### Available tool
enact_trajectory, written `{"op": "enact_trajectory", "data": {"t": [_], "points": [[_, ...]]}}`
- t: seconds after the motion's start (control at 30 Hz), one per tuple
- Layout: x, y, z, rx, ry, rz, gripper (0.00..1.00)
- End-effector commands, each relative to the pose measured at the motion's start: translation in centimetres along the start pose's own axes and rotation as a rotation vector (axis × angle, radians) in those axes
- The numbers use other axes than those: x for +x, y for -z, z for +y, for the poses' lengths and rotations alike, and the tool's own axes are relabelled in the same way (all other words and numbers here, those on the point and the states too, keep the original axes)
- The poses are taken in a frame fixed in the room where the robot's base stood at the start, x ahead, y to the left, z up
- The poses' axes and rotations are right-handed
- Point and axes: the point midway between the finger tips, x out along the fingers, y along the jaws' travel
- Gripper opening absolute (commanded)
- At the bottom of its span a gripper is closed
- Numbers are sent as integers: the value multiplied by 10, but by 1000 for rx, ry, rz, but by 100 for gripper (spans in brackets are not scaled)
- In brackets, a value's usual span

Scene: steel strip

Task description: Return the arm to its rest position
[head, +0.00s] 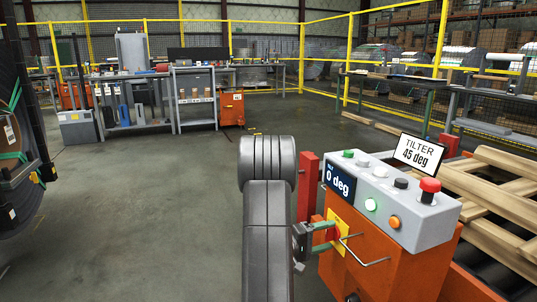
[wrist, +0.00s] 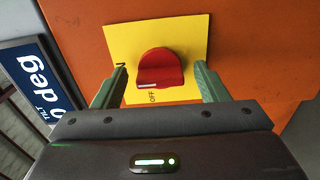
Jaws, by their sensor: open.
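My gripper (wrist: 161,82) is open, with its two green fingers on either side of a red rotary knob (wrist: 163,66), apart from it as far as the wrist view shows. The knob sits on a yellow plate (wrist: 196,32) on an orange cabinet, and its white mark lies by the word OFF. In the head view my gripper (head: 322,238) is beside the left face of the orange cabinet (head: 385,272), close to the yellow plate (head: 345,228). My dark grey arm stands in the middle of that view and hides part of the floor behind it.
A grey control box (head: 405,205) with several buttons tops the cabinet. A blue sign (head: 339,182) reads 0 deg; a white sign (head: 419,154) reads TILTER 45 deg. A wire handle (head: 370,262) juts out near my gripper. Wooden pallets (head: 500,195) lie right.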

Motion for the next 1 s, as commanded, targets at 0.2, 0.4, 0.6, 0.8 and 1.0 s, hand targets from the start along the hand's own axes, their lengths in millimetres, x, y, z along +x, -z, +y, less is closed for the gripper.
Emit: {"op": "enact_trajectory", "data": {"t": [0.2, 0.4, 0.6, 0.8, 1.0], "points": [[0, 0, 0, -1, 0, 0, 67], [-7, 0, 1, -1, 0, 0, 67], [-32, 1, 2, -1, 1, 4, 67], [-64, 1, 2, 0, 1, 3, 67], [-93, 1, 1, -1, 1, 4, 67]]}}
